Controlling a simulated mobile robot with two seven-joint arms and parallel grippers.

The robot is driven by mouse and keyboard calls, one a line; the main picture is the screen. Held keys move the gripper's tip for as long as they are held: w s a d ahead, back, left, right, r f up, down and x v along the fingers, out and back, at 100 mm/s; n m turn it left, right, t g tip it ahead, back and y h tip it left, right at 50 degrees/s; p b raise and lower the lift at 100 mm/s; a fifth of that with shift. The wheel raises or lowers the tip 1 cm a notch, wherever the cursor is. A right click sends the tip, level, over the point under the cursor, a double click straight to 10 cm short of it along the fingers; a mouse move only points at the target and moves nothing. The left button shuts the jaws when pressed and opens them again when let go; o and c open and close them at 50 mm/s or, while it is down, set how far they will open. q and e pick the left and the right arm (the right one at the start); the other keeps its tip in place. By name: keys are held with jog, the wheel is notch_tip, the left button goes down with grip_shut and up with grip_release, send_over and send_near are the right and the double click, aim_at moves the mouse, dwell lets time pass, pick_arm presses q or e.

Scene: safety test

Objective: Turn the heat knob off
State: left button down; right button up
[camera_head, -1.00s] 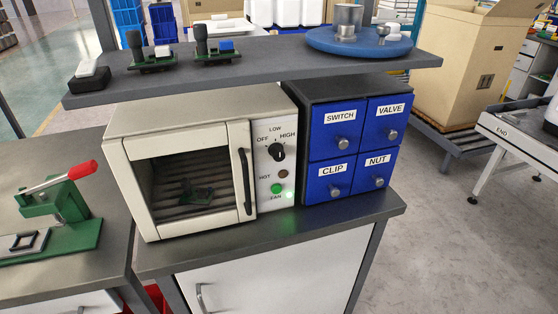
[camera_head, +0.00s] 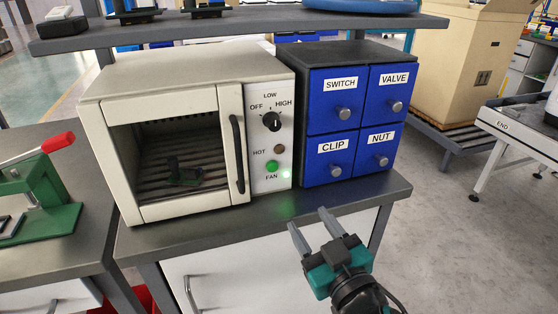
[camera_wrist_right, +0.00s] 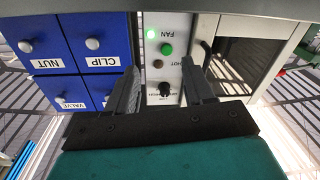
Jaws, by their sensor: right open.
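The black heat knob (camera_head: 271,122) is on the white control panel of a cream oven (camera_head: 190,72), under the labels OFF, LOW and HIGH. Its exact pointer direction is too small to tell. My right gripper (camera_head: 307,217) is open and empty, below and to the right of the panel, over the counter's front edge. In the right wrist view the knob (camera_wrist_right: 165,89) shows upside down, between the open fingers (camera_wrist_right: 160,68) but beyond them, untouched. My left gripper is out of view.
Below the knob are a dark HOT lamp (camera_head: 279,148) and a green FAN button (camera_head: 271,167). The oven's black handle (camera_head: 237,154) stands out left of the panel. Blue drawers (camera_head: 335,117) with protruding knobs are on the right. A shelf (camera_head: 250,23) hangs above.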

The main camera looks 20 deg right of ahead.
aim_at(276, 128)
notch_tip(276, 128, up, 8)
jog(key=a+n+t+y+b, duration=0.1)
jog(key=t+b, duration=0.2)
jog(key=t, duration=0.1)
jog(key=p+x, duration=0.5)
jog(key=x, duration=0.5)
jog(key=shift+w+a+r, duration=0.15)
jog(key=shift+w+r, duration=0.15)
jog(key=shift+r, duration=0.05)
jog(key=shift+w+a+r, duration=0.1)
jog(key=shift+w+r, duration=0.05)
jog(key=shift+w, duration=0.55)
grip_shut()
